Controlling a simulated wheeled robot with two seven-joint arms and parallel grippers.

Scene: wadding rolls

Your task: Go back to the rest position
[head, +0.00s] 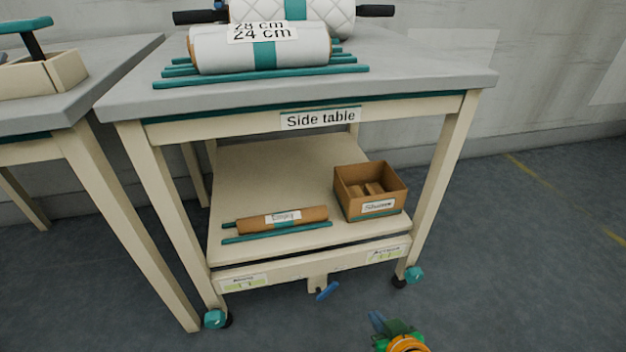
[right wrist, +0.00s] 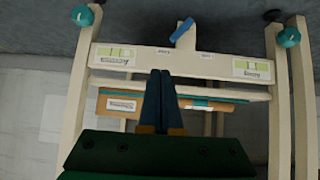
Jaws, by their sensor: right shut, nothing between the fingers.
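My right gripper (head: 378,322) shows at the bottom of the head view, low in front of the side table (head: 320,97) and apart from it. In the right wrist view its two dark blue fingers (right wrist: 159,75) are together with nothing between them. That view looks at the table's lower front upside down, with the blue pedal (right wrist: 182,29) beyond the fingertips. My left gripper is in neither view.
White wadding rolls (head: 290,50) lie on the table top. The lower shelf (head: 275,160) holds a brown roll (head: 256,224) and a cardboard box (head: 385,208). Another table (head: 60,105) stands at left. The floor (head: 520,260) at right is clear.

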